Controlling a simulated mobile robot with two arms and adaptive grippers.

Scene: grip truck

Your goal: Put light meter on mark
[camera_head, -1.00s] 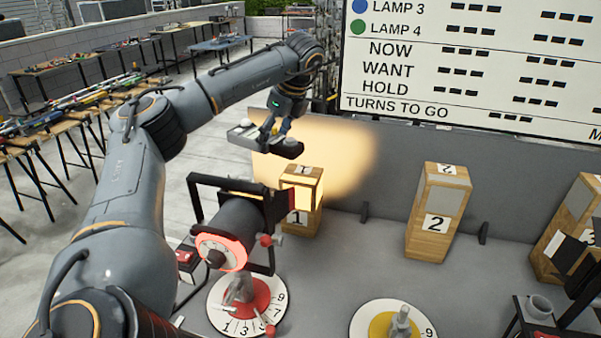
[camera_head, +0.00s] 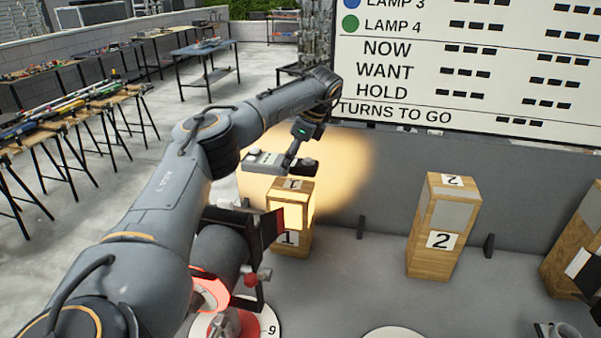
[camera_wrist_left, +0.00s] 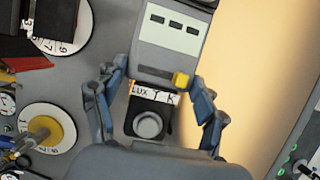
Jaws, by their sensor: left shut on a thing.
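My left gripper (camera_head: 287,162) is shut on the light meter (camera_head: 262,159), a grey box with a dark end part. In the left wrist view the gripper (camera_wrist_left: 150,92) has its blue-grey fingers on both sides of the light meter (camera_wrist_left: 170,38), which shows a small display, a yellow button, a "LUX" label and a round pale sensor. In the head view the meter appears just above and partly left of the wooden block marked 1 (camera_head: 291,216). I cannot tell whether it touches the block. No separate mark is clear.
A lamp with a red glowing ring (camera_head: 210,291) stands in front of block 1, partly behind my left arm. A wooden block marked 2 (camera_head: 437,226) stands to the right. A grey wall (camera_head: 385,165) runs behind.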

